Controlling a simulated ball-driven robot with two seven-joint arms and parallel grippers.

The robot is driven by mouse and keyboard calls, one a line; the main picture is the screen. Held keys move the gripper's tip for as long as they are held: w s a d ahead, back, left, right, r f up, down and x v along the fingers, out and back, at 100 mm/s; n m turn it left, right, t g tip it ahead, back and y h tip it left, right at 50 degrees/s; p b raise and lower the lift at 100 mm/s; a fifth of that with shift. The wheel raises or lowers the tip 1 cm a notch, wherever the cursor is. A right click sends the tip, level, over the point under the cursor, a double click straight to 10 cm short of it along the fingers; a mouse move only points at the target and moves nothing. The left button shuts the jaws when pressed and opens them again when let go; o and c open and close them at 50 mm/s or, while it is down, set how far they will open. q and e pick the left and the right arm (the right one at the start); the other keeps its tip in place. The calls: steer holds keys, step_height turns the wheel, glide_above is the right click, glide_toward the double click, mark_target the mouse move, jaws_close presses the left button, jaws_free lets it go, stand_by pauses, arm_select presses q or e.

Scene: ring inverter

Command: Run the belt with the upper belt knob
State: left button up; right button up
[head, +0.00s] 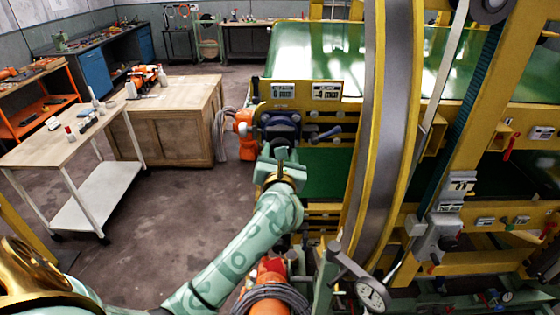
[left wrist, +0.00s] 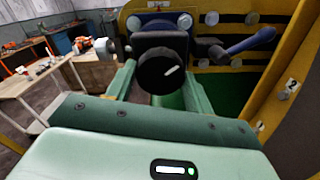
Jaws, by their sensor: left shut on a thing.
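A round black knob (left wrist: 160,71) with a white pointer mark sits on a dark housing at the machine's yellow frame, below the upper green belt (head: 315,50). The pointer slants up to the right in the left wrist view. My left gripper (head: 281,160) is in front of this housing, with one finger on each side of the knob, shut on it. In the head view the gripper hides most of the knob. A blue lever handle (left wrist: 250,42) is right of the knob; it also shows in the head view (head: 326,135). My right gripper is out of view.
A large steel ring with yellow edges (head: 383,120) stands right of my left gripper. A lower green belt (head: 325,175) lies behind it. An orange motor (head: 244,122) with cables is left of the knob.

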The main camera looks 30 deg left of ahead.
arm_select(q)
steer(key=shift+d+n+b, duration=0.1)
steer(key=shift+n+b, duration=6.6)
steer(key=o, duration=1)
steer(key=shift+w, duration=0.1)
